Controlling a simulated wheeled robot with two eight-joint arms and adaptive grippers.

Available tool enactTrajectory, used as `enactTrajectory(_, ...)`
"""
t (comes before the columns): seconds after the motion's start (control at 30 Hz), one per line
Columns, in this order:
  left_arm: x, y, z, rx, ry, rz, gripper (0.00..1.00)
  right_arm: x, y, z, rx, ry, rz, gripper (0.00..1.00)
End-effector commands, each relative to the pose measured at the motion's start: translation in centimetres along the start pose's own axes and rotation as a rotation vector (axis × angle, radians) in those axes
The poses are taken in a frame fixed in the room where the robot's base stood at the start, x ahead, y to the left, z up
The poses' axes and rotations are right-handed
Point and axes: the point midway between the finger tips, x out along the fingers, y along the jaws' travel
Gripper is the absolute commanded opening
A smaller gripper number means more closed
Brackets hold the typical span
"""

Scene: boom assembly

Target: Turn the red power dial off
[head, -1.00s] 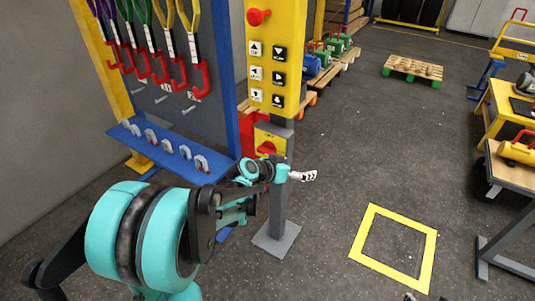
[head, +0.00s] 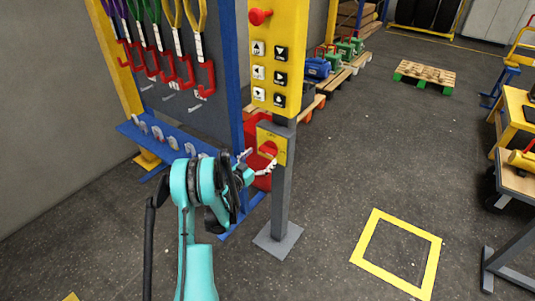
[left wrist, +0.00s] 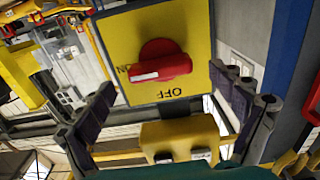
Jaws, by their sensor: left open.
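The red power dial (head: 267,148) sits on a yellow box (head: 282,154) on the grey post, below the button panel. In the left wrist view the dial (left wrist: 160,62) is large on its yellow plate (left wrist: 196,30), with the picture upside down. The white mark on its grip points left, toward the ON label; the OFF label (left wrist: 173,93) is below it in the picture. My left gripper (head: 260,161) is open in front of the dial. Its fingers (left wrist: 170,100) are spread to either side, apart from the dial. My right gripper is not in view.
The yellow button panel (head: 281,68) with a red knob (head: 260,16) stands above the dial. A blue-framed tool board (head: 185,90) with a blue shelf is close on the left. Floor right of the post is open, with a yellow square outline (head: 431,265).

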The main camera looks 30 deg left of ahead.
Motion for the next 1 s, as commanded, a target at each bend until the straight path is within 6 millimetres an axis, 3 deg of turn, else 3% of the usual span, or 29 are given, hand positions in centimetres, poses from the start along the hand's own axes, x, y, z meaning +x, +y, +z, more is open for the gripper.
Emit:
enactTrajectory(0.23,3.5,0.1,0.2,-0.001,-0.001,0.002,0.94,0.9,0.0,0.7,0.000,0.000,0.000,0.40)
enactTrajectory(0.6,4.2,0.1,0.0,-0.001,-0.001,0.001,0.94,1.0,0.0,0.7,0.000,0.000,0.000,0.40)
enactTrajectory(0.8,4.2,0.1,0.0,-0.001,-0.001,0.001,0.44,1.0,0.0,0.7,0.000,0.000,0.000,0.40)
enactTrajectory(1.0,4.2,0.0,0.0,-0.004,-0.001,0.001,0.44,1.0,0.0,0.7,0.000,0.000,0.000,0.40)
